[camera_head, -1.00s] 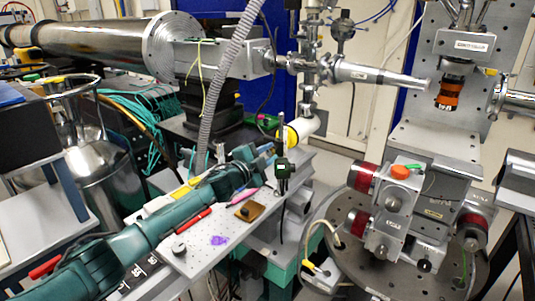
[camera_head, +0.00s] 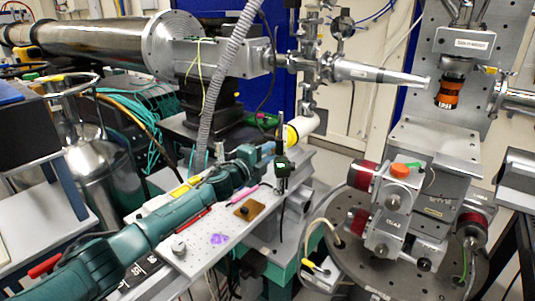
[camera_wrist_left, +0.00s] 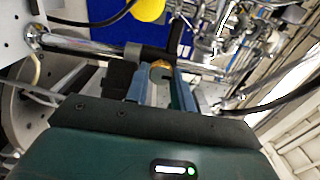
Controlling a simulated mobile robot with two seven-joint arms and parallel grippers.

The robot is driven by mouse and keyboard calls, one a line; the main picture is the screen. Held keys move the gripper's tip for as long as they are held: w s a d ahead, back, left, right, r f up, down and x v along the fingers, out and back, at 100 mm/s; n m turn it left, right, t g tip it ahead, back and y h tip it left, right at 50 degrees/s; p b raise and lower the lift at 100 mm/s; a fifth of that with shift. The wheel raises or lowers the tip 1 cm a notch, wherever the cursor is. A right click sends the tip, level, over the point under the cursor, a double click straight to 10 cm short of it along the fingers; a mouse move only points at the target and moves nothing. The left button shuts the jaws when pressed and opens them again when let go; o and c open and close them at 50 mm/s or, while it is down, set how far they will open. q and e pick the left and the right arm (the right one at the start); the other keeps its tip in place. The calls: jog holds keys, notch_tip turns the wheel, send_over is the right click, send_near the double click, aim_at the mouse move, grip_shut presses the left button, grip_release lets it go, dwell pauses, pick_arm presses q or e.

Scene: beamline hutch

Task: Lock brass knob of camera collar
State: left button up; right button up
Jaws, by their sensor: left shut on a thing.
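My left arm comes in from the lower left in the head view, and my left gripper (camera_head: 267,147) reaches the thin upright post (camera_head: 282,142) beside the yellow-ringed white cylinder (camera_head: 303,127). In the left wrist view, a small brass knob (camera_wrist_left: 161,65) sits at the tips of my left gripper's blue fingers (camera_wrist_left: 163,76). The gripper is shut on this knob. A black collar (camera_wrist_left: 154,52) lies just behind the knob, around a metal rod (camera_wrist_left: 85,43). The fingers partly hide the knob, and it is too small to make out in the head view. My right gripper does not show.
A perforated metal bench (camera_head: 205,257) under my left arm carries a pink pen and a brown square plate (camera_head: 249,210). A grey flexible hose (camera_head: 222,90) hangs behind the gripper. A motorised stage stack (camera_head: 400,205) on a round plate stands to the right.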

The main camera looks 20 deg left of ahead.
pick_arm(q)
jog(key=o, duration=1)
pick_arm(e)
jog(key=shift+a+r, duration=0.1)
